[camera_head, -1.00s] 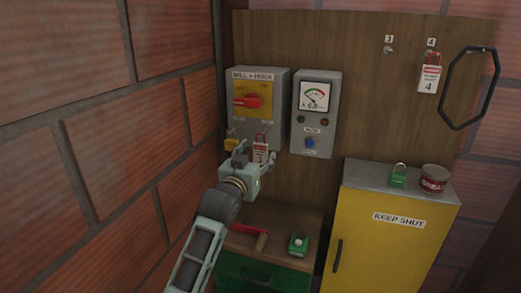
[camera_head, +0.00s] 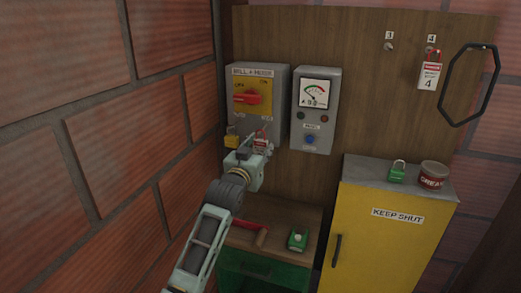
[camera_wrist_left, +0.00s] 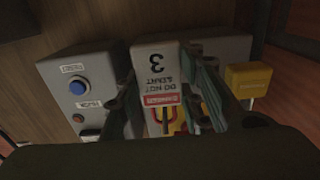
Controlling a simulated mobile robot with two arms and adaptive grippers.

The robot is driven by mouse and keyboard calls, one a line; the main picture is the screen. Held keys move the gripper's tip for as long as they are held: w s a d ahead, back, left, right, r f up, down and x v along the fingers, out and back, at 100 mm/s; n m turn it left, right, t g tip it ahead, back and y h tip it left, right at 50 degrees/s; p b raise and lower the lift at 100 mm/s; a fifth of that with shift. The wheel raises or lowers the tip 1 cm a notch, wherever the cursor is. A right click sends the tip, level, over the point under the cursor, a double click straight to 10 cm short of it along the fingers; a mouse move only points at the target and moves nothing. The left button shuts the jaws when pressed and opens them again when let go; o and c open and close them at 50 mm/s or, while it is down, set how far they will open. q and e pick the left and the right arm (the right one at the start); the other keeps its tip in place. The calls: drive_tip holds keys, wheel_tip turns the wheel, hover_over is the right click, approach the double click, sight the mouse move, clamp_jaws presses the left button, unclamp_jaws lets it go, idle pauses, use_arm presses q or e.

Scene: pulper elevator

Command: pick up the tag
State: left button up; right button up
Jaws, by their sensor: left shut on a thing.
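The tag (camera_head: 260,145) is white with a red band, a black 3 and a red loop. It is at the lower right of the grey mill switch box (camera_head: 270,82). My left gripper (camera_head: 257,154) is shut on it. In the left wrist view the tag (camera_wrist_left: 158,72) stands upside down between the two fingers of my left gripper (camera_wrist_left: 165,95), with its lettering facing the camera. I cannot tell whether its loop still hangs on the box. My right gripper is not in view.
A yellow padlock (camera_head: 232,141) hangs left of the tag. A gauge box (camera_head: 316,110) is to the right. Tag 4 (camera_head: 429,75) hangs on the board; peg 3 (camera_head: 389,46) is bare. Below are a wooden bench top (camera_head: 272,222) and a yellow cabinet (camera_head: 385,235).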

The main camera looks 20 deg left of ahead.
use_arm(q)
drive_tip(key=shift+r, duration=0.1)
drive_tip(key=shift+c, duration=0.4)
drive_tip(key=shift+r+b, duration=0.5)
drive_tip(key=shift+r, duration=0.1)
drive_tip(key=s+b, duration=0.5)
drive_tip(key=s, duration=1.3)
drive_tip(key=s+d+f, duration=0.1)
drive_tip(key=s+f, duration=0.6)
drive_tip(key=f, duration=0.1)
drive_tip(key=s+d+f, duration=0.2)
drive_tip(key=s+f, duration=0.5)
drive_tip(key=f, duration=0.1)
drive_tip(key=shift+s+d+y, duration=0.2)
drive_tip(key=shift+d+y, duration=0.05)
drive_tip(key=shift+y, duration=0.05)
drive_tip(key=shift+w, duration=0.1)
